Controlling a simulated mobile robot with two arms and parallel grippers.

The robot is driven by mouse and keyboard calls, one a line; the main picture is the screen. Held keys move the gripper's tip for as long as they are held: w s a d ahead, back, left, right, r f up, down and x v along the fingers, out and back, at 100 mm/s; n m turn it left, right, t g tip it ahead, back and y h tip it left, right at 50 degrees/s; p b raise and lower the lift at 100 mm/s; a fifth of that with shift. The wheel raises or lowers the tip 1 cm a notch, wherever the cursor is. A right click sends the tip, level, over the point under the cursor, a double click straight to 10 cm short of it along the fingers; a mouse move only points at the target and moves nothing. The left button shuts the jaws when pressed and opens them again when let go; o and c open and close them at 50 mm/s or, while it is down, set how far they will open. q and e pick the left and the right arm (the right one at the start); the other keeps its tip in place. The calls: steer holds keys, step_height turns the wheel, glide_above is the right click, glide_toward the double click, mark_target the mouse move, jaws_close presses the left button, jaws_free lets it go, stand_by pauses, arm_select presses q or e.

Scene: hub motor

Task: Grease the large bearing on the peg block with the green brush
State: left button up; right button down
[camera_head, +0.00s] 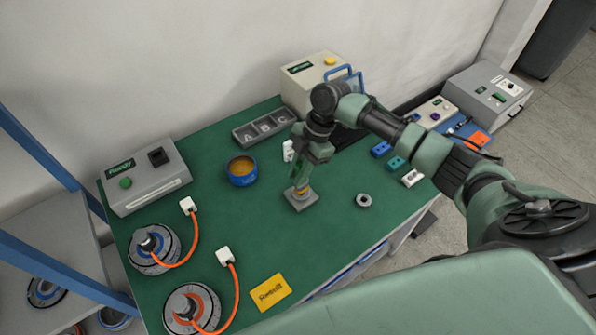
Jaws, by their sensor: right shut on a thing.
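My right gripper (303,168) points down over the grey square peg block (303,204) near the middle of the green table. It is shut on the green brush, whose handle is hard to tell from the green gripper. A yellowish part (301,191) shows just under the gripper, at the top of the peg block; I cannot tell if it is bristles or grease. The large bearing on the block is mostly hidden there. A blue pot (241,175) with amber grease stands to the left. My left gripper is not in view.
A loose grey ring (364,200) lies right of the block. A grey tray marked A B C (265,126) and a cream machine (312,82) stand behind. Two hub motors (153,249) with orange cables and a yellow card (270,292) lie at left and front.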

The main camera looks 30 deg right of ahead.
steer(key=shift+r, duration=0.1)
steer(key=shift+f+b, duration=0.3)
steer(key=shift+f, duration=0.3)
stand_by(0.8)
steer(key=shift+f+n+b, duration=0.1)
steer(key=shift+n+b, duration=0.2)
steer(key=shift+n+g+b, duration=0.6)
steer(key=shift+n+b, duration=0.3)
steer(key=shift+n, duration=0.3)
steer(key=shift+n+h, duration=0.3)
steer(key=shift+n, duration=0.2)
